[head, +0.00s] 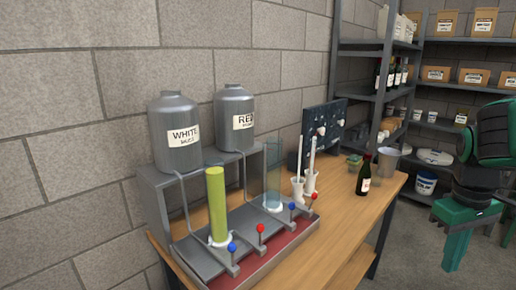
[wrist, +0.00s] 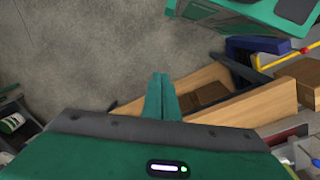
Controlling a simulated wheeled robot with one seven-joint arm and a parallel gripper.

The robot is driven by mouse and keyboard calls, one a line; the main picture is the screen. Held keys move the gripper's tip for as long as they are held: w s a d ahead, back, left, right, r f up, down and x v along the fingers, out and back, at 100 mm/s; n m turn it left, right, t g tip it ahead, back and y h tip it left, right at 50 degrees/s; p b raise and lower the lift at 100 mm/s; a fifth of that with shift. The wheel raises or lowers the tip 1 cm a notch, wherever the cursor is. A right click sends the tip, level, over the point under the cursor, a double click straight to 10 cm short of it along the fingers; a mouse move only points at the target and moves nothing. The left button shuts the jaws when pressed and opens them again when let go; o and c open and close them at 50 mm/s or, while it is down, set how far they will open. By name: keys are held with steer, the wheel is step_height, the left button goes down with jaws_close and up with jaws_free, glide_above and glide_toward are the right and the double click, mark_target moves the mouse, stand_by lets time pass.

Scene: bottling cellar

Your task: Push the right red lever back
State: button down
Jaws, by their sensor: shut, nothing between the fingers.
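The right red lever (head: 314,197) has a red ball knob and stands at the right end of the dispenser's front, tilted slightly. A blue-knobbed lever (head: 292,206) is just left of it. The left red lever (head: 261,228) and another blue lever (head: 232,247) stand at the left station. My gripper (head: 456,262) hangs at the far right, beyond the table, well apart from the levers. In the wrist view my gripper's green fingers (wrist: 161,80) are together and hold nothing. The right red lever cannot be made out in the wrist view.
A dark bottle (head: 364,175) and grey bucket (head: 384,162) stand on the table's right part. Shelves (head: 388,85) stand behind.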

steer(key=s+f+m+y, duration=0.1)
steer(key=s+f+m, duration=0.2)
steer(key=s+m, duration=0.6)
steer(key=w+a+r+t+h, duration=0.1)
steer(key=w+a+r+t, duration=0.1)
steer(key=w, duration=0.6)
steer(key=w+a+r+t, duration=0.2)
steer(key=w, duration=0.5)
steer(key=w+a+r+m+t, duration=0.1)
steer(key=w+a+r+t, duration=0.1)
steer(key=w+a, duration=0.5)
steer(key=w+a+r+m+t, duration=0.1)
steer(key=w+a+r, duration=0.2)
steer(key=w+a, duration=0.45)
glide_toward(312, 202)
steer(key=shift+w+d+f, duration=1)
steer(key=shift+d+f, duration=0.4)
steer(key=shift+f, duration=0.4)
steer(key=shift+y, duration=0.4)
